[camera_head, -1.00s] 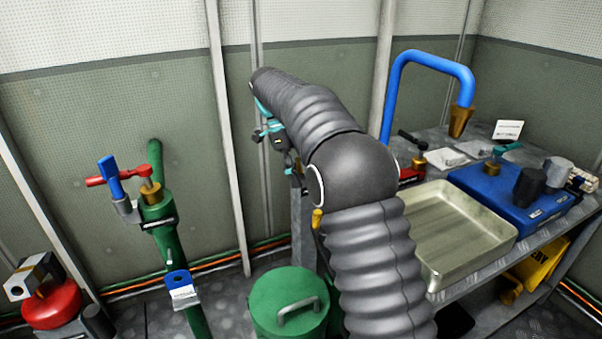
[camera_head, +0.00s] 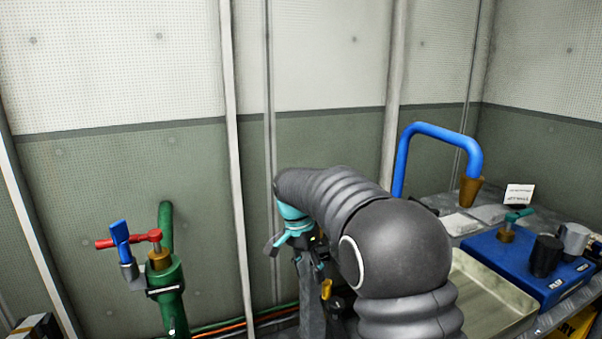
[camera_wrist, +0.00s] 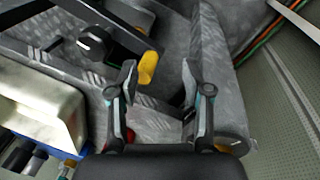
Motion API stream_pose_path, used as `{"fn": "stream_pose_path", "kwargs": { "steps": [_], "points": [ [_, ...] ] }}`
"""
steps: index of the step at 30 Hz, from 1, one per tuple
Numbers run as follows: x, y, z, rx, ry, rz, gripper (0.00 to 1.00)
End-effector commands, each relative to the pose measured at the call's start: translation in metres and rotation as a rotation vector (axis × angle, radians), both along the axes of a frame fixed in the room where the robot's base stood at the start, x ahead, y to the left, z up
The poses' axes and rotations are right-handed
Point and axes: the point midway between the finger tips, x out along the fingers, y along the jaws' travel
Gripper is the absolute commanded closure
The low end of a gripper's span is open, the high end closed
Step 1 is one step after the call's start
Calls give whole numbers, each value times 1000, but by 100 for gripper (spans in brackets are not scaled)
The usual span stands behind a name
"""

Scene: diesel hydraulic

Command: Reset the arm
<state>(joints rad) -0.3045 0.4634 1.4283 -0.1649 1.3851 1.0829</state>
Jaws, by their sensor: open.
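My gripper (camera_wrist: 158,85) is open and empty in the wrist view, its two fingers apart and pointing down toward the grey bench structure. In the head view my gripper (camera_head: 298,250) hangs at the end of my bent, dark sleeved arm, left of the bench and in front of the wall. Its fingertips are small there and partly hidden by my arm. A yellow-tipped handle (camera_wrist: 148,67) shows between and beyond the fingers in the wrist view; I cannot tell whether anything touches it.
A green pipe with red and blue valve handles (camera_head: 160,262) stands at left. The bench at right carries a metal tray (camera_head: 490,290), a blue box (camera_head: 530,262) and a blue bent pipe (camera_head: 435,130). The wall (camera_head: 100,180) behind is clear.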

Motion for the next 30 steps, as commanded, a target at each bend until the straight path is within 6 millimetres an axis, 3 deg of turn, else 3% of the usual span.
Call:
{"fn": "stream_pose_path", "kwargs": {
  "steps": [6,15,22,30],
  "points": [
    [-58,-28,13,96,-21,399,51],
    [-143,-66,27,140,-112,749,51],
    [-209,-91,29,127,-201,876,51],
    [-281,-115,26,101,-313,846,51]
  ]
}}
